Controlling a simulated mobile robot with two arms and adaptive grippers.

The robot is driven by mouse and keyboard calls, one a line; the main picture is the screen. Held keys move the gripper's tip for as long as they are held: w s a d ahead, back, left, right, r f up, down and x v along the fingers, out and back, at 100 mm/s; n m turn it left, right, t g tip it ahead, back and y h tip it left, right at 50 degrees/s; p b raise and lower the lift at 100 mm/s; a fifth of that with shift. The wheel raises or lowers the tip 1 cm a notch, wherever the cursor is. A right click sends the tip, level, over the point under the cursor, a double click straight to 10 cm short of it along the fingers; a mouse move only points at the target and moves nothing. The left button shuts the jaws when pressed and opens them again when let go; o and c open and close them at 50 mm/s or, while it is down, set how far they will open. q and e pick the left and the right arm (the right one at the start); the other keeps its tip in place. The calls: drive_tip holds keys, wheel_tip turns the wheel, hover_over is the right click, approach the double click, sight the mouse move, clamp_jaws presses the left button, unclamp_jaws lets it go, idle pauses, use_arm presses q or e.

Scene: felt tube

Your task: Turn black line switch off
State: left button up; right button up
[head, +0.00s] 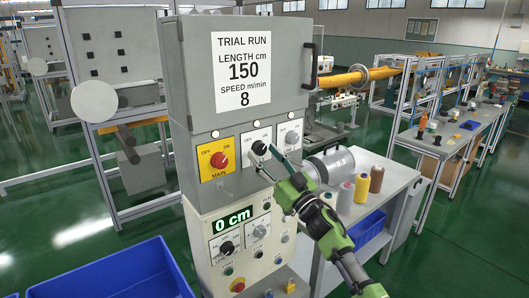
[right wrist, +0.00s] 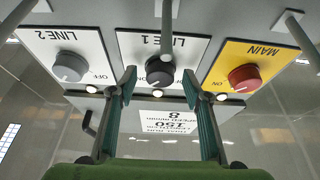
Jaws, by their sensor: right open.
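The black line switch (head: 258,147) is a round knob on a white plate in the middle of the upper switch row. In the right wrist view, which is upside down, the black knob (right wrist: 159,73) sits on the plate marked LINE1. My right gripper (head: 264,157) is at the panel in front of this switch. In the right wrist view its open fingers (right wrist: 160,86) stand one on each side of the knob, with visible gaps. The fingers partly cover the switch in the head view, and I cannot tell its exact setting. My left gripper is not in view.
The red main switch (head: 219,160) on a yellow plate is left of the black one. The grey LINE2 switch (right wrist: 69,66) is on its other side. Below are a green display (head: 233,220) and more knobs. A blue bin (head: 110,275) stands at lower left.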

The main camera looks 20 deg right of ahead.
drive_tip(key=shift+w+a+r, duration=0.1)
drive_tip(key=shift+w+r, duration=0.05)
drive_tip(key=shift+w, duration=0.15)
drive_tip(key=shift+c, duration=0.5)
drive_tip(key=c, duration=1)
